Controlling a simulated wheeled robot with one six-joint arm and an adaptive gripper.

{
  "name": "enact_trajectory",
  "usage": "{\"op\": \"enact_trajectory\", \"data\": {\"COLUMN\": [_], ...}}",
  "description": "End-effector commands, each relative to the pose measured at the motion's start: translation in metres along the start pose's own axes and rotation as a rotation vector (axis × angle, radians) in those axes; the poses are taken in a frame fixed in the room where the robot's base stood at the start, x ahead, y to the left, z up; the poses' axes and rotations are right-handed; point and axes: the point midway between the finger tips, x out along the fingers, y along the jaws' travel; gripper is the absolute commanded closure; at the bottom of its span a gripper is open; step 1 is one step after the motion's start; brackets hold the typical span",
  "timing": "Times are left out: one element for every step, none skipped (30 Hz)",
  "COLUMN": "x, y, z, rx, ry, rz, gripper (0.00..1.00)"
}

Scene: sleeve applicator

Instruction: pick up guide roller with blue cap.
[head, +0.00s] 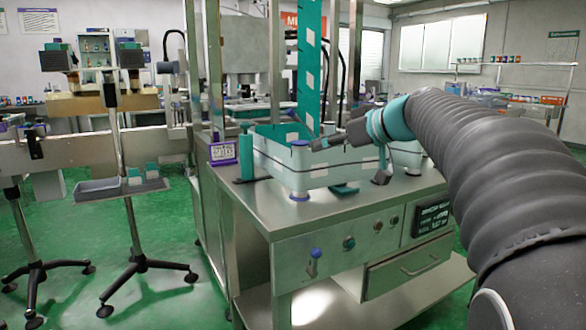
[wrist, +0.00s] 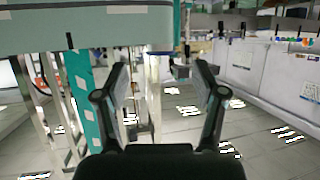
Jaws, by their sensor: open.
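A guide roller (head: 299,185) stands at the near corner of the steel table, upright, with a blue cap at its top and a bluish band near its foot.
The pale band (head: 265,165) runs along the table (head: 255,210). A teal column (head: 309,70) rises behind. A purple display (head: 222,152) and a green post (head: 245,160) stand to the left. A grey tray stand (head: 105,190) is farther left, with open green floor around it.

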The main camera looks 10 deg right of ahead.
Motion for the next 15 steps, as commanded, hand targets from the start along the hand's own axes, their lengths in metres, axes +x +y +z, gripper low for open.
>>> {"op": "enact_trajectory", "data": {"x": [0.011, 0.016, 0.024, 0.028, 0.033, 0.038, 0.042, 0.045, 0.048, 0.05, 0.051, 0.053, 0.054, 0.056, 0.059], "y": [-0.001, -0.001, -0.001, -0.001, -0.001, -0.001, -0.001, -0.001, -0.001, -0.001, -0.001, -0.001, -0.001, -0.001, -0.001], "z": [-0.001, -0.001, -0.001, 0.0, -0.001, -0.001, -0.001, 0.0, 0.0, 0.0, 0.0, 0.0, 0.0, 0.0, 0.0], "rx": [0.001, 0.001, 0.001, 0.001, 0.001, 0.001, 0.001, 0.002, 0.002, 0.002, 0.002, 0.002, 0.002, 0.002, 0.002], "ry": [-0.002, -0.002, -0.002, -0.002, -0.002, -0.002, -0.002, -0.002, -0.002, -0.002, -0.002, -0.001, -0.001, -0.001, -0.002], "rz": [-0.005, -0.004, -0.005, -0.004, -0.003, -0.004, -0.003, -0.002, -0.002, -0.001, -0.001, 0.0, 0.0, 0.0, -0.001], "gripper": [0.3, 0.3, 0.3, 0.3, 0.3, 0.3, 0.3, 0.3, 0.3, 0.3, 0.3, 0.3, 0.3, 0.3, 0.3]}}
